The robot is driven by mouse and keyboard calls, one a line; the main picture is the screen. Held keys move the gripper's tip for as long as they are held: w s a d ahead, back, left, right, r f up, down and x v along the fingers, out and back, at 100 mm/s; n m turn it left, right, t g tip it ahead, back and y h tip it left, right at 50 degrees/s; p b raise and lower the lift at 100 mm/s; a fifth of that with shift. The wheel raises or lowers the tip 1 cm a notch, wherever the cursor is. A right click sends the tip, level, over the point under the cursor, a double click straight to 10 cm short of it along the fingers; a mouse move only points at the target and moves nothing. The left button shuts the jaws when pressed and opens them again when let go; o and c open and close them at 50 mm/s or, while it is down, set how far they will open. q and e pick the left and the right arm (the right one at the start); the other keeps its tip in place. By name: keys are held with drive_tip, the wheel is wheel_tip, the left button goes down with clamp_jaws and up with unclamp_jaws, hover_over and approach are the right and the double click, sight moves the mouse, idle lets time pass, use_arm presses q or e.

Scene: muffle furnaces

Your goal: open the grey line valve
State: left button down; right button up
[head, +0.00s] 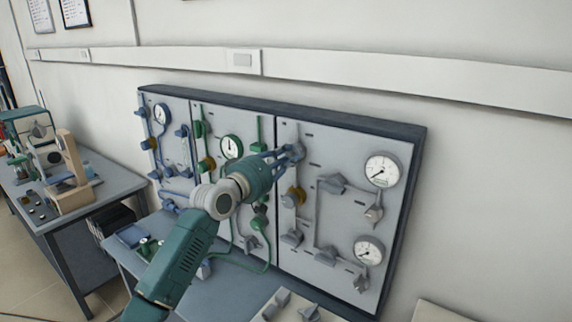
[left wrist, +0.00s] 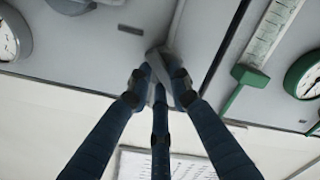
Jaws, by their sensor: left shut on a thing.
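The grey line panel (head: 330,155) is the right-hand section of the wall board in the head view, with grey pipes, grey handles and two round gauges. My left gripper (head: 295,152) is at its upper left corner, fingers pointing at the panel. It is shut on a grey valve handle (left wrist: 157,58), which shows between the fingertips in the left wrist view. The fingers hide much of the handle, so its exact angle is hard to tell. My right gripper is not in view.
A green line section with a gauge (head: 231,146) is just left of the grey one, and a blue section with a gauge (head: 162,113) is further left. A brass-coloured part (head: 295,197) sits below my gripper. A bench (head: 120,180) with apparatus stands at left.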

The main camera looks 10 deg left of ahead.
use_arm(q)
drive_tip(key=m, duration=0.1)
drive_tip(key=m+b, duration=0.1)
drive_tip(key=m, duration=0.1)
drive_tip(key=m+b, duration=0.1)
drive_tip(key=shift+f+m, duration=0.3)
drive_tip(key=shift+m, duration=0.1)
drive_tip(key=shift+m+b, duration=0.5)
drive_tip(key=shift+m, duration=1.7)
drive_tip(key=c, duration=1.6)
unclamp_jaws()
drive_tip(key=shift+o, duration=0.2)
drive_tip(key=shift+s, duration=0.1)
drive_tip(key=v, duration=1.2)
